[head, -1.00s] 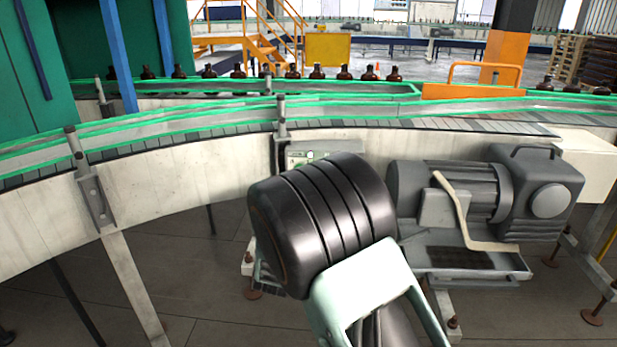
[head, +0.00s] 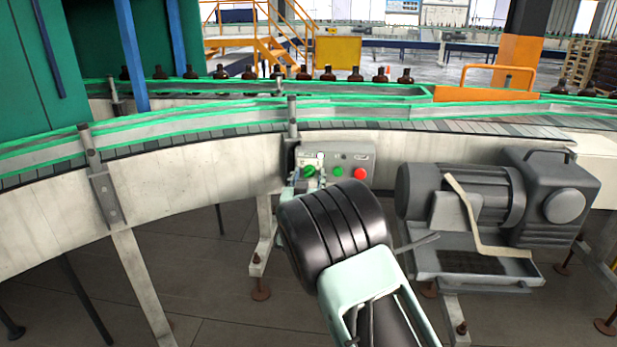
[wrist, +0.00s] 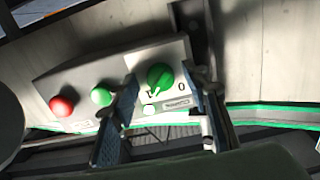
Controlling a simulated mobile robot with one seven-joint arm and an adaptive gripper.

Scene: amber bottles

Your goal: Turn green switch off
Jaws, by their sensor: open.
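The green rotary switch (wrist: 160,77) is on the grey control box (wrist: 75,75), on a pale plate marked with a 0 on its right in the wrist view. Its knob appears turned toward the lower left there, away from the 0. The switch also shows in the head view (head: 310,171), at the left end of the box. My gripper (wrist: 168,84) is open, with one finger on each side of the switch. I cannot tell whether the fingers touch it. In the head view, my wrist partly covers the area below the box.
A green push button (wrist: 102,96) and a red push button (wrist: 62,105) sit beside the switch. A grey motor (head: 470,195) stands right of my arm. The conveyor (head: 190,150) with green rails runs behind, and brown bottles (head: 327,73) stand farther back.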

